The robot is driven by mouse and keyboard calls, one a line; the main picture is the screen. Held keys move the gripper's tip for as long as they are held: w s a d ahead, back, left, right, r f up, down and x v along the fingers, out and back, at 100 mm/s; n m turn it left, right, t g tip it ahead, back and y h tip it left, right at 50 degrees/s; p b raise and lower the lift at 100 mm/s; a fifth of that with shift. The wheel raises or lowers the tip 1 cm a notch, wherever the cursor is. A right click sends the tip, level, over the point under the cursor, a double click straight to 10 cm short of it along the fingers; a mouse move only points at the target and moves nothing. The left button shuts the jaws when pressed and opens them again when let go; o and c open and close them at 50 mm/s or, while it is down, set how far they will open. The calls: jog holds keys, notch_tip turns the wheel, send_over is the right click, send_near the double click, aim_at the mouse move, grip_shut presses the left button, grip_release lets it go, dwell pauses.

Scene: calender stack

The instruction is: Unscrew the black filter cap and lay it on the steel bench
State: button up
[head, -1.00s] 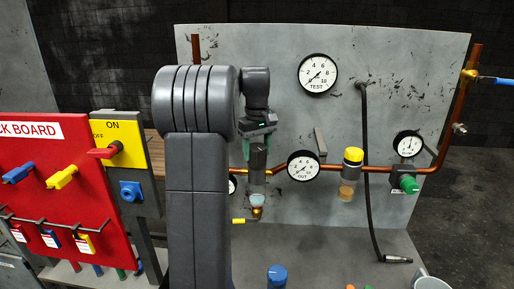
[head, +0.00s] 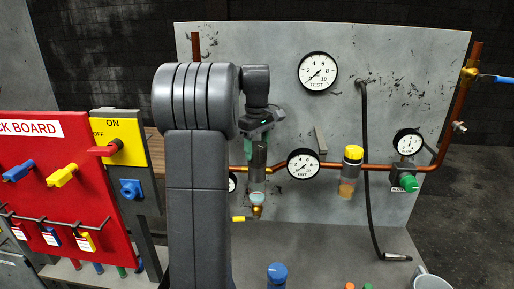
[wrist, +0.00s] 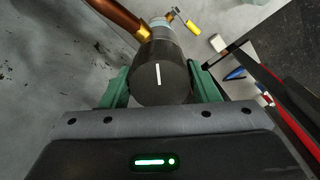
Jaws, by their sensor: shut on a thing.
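The black filter cap (wrist: 160,80) fills the middle of the wrist view, a round dark cap with a white line on its top. My gripper (wrist: 160,88) has one green finger on each side of it and is shut on it. In the head view the cap (head: 259,153) shows below my gripper (head: 261,137), above the pale blue filter bowl (head: 257,197) on the copper pipe. Whether the cap is still threaded on cannot be told. The grey steel bench (head: 325,250) lies below in front of the panel.
A yellow-capped filter (head: 352,170), gauges (head: 303,165) and a hanging black hose (head: 367,180) are to the right. A blue-capped item (head: 277,274) and a grey mug (head: 430,281) stand at the bench front. The red lock board (head: 60,190) is left. The bench middle looks clear.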

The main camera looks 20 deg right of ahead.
jog(key=shift+n, duration=1.1)
jog(key=shift+n, duration=0.9)
jog(key=shift+n, duration=1.2)
